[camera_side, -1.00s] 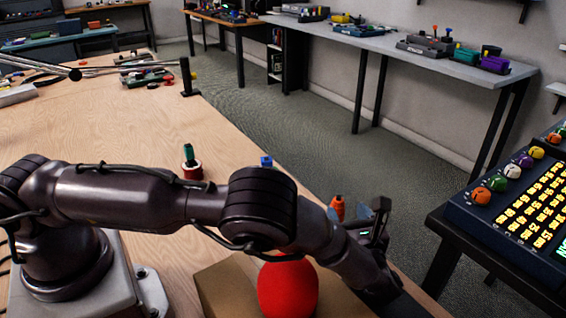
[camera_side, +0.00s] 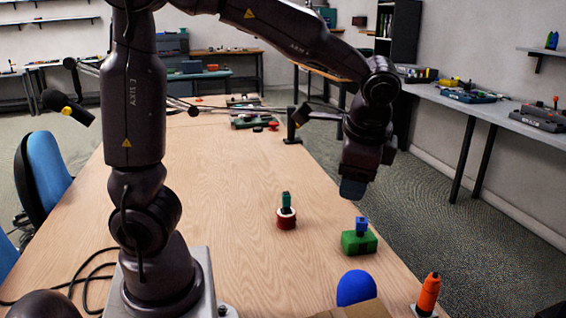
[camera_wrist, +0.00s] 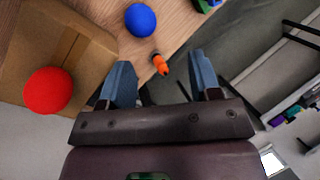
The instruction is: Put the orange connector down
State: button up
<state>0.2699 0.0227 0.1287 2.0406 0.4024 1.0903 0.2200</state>
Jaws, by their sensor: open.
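The orange connector (camera_side: 429,293) stands upright near the right front edge of the table, on a pale base (camera_side: 417,311). It also shows in the wrist view (camera_wrist: 160,64), apart from and beyond the fingertips. My gripper (camera_side: 353,188) hangs pointing down above the table, up and left of the connector in the side view. In the wrist view its blue-grey fingers (camera_wrist: 159,58) are spread wide with nothing held between them. The lower part of the connector's base is cut off by the side view's bottom edge.
A blue ball (camera_side: 356,288) lies by a cardboard box (camera_wrist: 25,67); a red ball (camera_wrist: 48,90) shows over the box. A blue connector (camera_side: 361,225) stands on a green block (camera_side: 359,243), a green connector (camera_side: 286,199) on a red spool (camera_side: 286,218).

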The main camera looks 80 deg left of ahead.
jog(key=s+r+n+t+h, duration=0.2)
jog(key=s+n, duration=0.1)
jog(key=s, duration=0.3)
jog(key=s+d+r+n+t+h, duration=0.1)
jog(key=s+r+n+t+h, duration=0.1)
jog(key=s, duration=0.4)
jog(key=shift+s+d+n+t, duration=0.2)
jog(key=shift+n+t, duration=0.2)
jog(key=shift+n, duration=0.3)
